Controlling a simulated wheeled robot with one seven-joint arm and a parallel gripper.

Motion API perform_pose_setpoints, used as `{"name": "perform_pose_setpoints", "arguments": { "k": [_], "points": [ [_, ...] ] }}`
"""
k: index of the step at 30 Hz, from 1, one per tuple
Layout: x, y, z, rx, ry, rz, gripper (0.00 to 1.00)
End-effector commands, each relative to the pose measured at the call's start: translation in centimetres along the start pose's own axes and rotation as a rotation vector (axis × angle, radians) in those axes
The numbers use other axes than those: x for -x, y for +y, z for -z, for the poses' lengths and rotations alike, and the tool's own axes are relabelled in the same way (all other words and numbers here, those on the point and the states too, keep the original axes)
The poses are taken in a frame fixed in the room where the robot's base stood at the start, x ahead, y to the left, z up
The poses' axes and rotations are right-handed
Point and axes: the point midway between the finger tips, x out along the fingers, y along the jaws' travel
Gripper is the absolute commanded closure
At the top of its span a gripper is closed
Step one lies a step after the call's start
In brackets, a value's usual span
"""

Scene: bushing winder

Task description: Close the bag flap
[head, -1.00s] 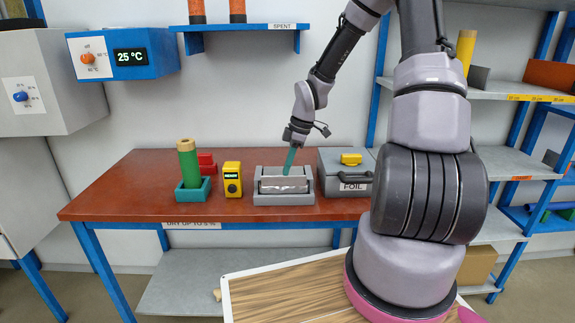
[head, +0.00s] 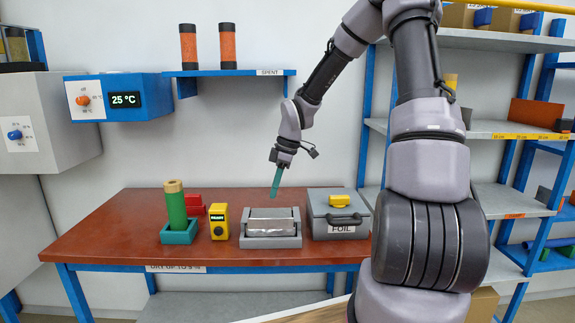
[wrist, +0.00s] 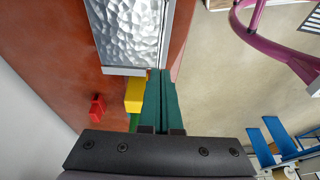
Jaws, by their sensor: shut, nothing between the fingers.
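A silver crinkled foil piece (head: 271,222), which looks like the bag, sits in a grey cradle (head: 270,242) on the red-brown bench. I cannot clearly make out a separate flap or tell how it stands. The foil (wrist: 130,30) fills the upper left-middle of the wrist view, with a grey edge along its near side. My gripper (head: 274,196) has teal fingers, shut and empty, pointing down just above the cradle in the head view. In the wrist view the shut fingertips (wrist: 157,72) show near the foil's near right corner, apparently apart from it.
Left of the cradle stand a yellow timer box (head: 219,222), a green cylinder (head: 176,212) in a teal holder and a red block (head: 194,204). A grey FOIL box (head: 338,215) with a yellow block stands close on the right. The SPENT shelf (head: 227,73) holds two orange cylinders.

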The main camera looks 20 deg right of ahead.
Motion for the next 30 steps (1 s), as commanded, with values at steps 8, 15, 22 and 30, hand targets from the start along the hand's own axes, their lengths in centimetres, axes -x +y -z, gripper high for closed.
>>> {"name": "perform_pose_setpoints", "arguments": {
  "k": [8,15,22,30],
  "points": [
    [3.8,-0.2,0.0,0.000,0.000,-0.005,1.00],
    [7.3,-0.5,-0.1,-0.001,-0.001,-0.003,1.00],
    [9.0,-1.2,-0.1,-0.040,-0.024,-0.015,1.00],
    [13.9,-5.7,-0.7,-0.440,-0.117,-0.192,1.00]
  ]
}}
